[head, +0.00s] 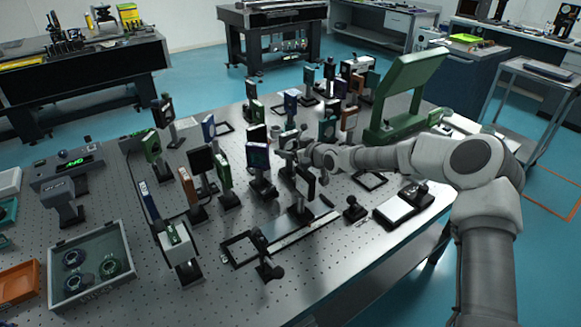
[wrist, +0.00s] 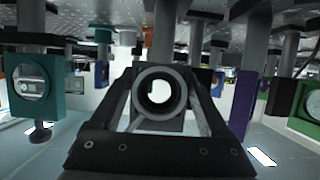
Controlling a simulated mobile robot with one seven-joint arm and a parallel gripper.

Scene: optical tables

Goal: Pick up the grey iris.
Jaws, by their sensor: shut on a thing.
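The grey iris (wrist: 178,88), a round ring with a bright open hole, sits in the middle of the wrist view. My gripper (wrist: 158,100) is shut on it, with the dark fingers on either side of the ring. A grey post shows just behind the ring in that view; I cannot tell whether the iris is joined to it. In the head view my gripper (head: 284,154) is among the upright mounts in the middle of the table, and the iris is too small and crowded there to make out surely.
Many posts with mounts crowd the perforated optical table (head: 120,200) around my gripper. A teal mount (wrist: 38,88) and a purple plate (wrist: 243,105) stand near in the wrist view. A green angled stand (head: 405,90) is at right; a grey box (head: 90,268) is at front left.

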